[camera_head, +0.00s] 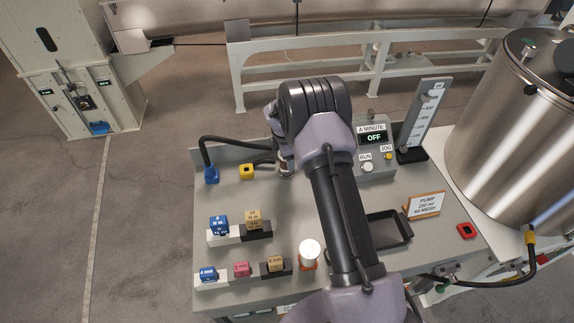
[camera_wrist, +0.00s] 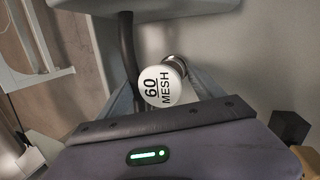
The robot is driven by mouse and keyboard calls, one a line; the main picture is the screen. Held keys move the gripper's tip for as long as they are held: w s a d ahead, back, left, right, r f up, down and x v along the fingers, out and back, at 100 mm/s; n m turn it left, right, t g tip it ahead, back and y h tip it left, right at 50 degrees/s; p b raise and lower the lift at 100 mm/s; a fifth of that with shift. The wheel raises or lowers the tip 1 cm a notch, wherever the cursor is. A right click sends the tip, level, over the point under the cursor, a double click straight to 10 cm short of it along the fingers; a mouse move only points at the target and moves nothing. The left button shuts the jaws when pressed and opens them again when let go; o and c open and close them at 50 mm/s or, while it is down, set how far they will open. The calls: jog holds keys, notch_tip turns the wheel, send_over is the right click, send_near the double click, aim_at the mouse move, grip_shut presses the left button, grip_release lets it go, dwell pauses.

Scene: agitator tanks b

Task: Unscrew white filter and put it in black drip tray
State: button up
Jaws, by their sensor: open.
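A white filter (camera_wrist: 160,86) marked "60 MESH" shows end-on in the wrist view, fixed to a metal fitting (camera_wrist: 174,64). My gripper (camera_wrist: 163,88) is open, its fingers on either side of the filter; contact cannot be told. In the head view my arm hides most of this spot. The black drip tray (camera_head: 407,236) lies on the grey bench, its left part hidden behind my arm. Another white cylinder (camera_head: 309,250) stands upright on an orange base near the bench's front.
Blue, pink and tan blocks (camera_head: 242,269) sit on racks at the left. A control box (camera_head: 374,138) reading "OFF", a sign (camera_head: 425,205) and a gauge stand (camera_head: 422,115) are at the right. A steel tank (camera_head: 515,130) stands beyond. A black hose (camera_head: 205,150) runs at back left.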

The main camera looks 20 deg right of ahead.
jog(key=m+b, duration=0.1)
jog(key=f+m+b, duration=0.1)
jog(key=shift+w+a+f+m+h, duration=0.1)
jog(key=shift+f+m+h, duration=0.05)
jog(key=shift+m+h, duration=0.2)
jog(key=m, duration=0.1)
jog(key=m+g, duration=0.1)
jog(key=shift+r+m+h+b, duration=0.2)
jog(key=shift+m+h+b, duration=0.05)
jog(key=shift+m+b, duration=0.1)
jog(key=m, duration=0.1)
jog(key=m+g, duration=0.1)
jog(key=m, duration=0.1)
jog(key=shift+r, duration=0.3)
jog(key=m, duration=0.3)
jog(key=m+g, duration=0.1)
jog(key=m, duration=0.2)
jog(key=shift+g+p, duration=0.3)
jog(key=shift+p, duration=0.1)
jog(key=m, duration=0.3)
jog(key=shift+f+g+b, duration=0.1)
jog(key=shift+g+b, duration=0.2)
jog(key=shift+g, duration=0.1)
jog(key=shift+r, duration=0.2)
grip_shut()
